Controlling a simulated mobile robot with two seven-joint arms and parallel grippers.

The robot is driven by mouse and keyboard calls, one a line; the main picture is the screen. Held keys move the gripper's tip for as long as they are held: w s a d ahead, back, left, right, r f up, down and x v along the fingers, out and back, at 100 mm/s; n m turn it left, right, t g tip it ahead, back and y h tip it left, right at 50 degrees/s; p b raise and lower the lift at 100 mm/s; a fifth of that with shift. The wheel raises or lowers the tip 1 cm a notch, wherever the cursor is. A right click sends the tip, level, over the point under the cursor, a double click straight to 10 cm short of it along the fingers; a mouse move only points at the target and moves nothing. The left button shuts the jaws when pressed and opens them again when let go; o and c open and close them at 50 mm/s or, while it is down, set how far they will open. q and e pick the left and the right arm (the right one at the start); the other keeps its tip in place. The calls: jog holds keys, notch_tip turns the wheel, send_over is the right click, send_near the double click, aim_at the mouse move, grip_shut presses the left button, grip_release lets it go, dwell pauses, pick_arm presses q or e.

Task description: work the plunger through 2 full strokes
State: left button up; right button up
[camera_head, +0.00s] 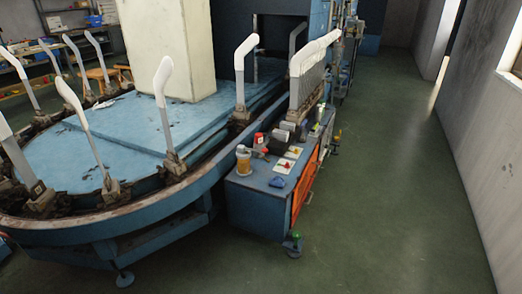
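I cannot pick out a plunger for certain at this size. On the near end of the blue bench (262,196) stands a small yellow jar-like item (243,162) with a grey top. Beside it are a red item (259,139) and a dark object, too small to make out. White plates with red and yellow parts (284,167) and a small blue item (277,182) lie to their right. Neither of my grippers is in view.
A round blue machine table (70,160) with several upright white sock forms (162,80) fills the left. More white forms (315,50) stand in a row behind the bench. Green floor (390,180) is clear on the right, up to a grey wall (480,120).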

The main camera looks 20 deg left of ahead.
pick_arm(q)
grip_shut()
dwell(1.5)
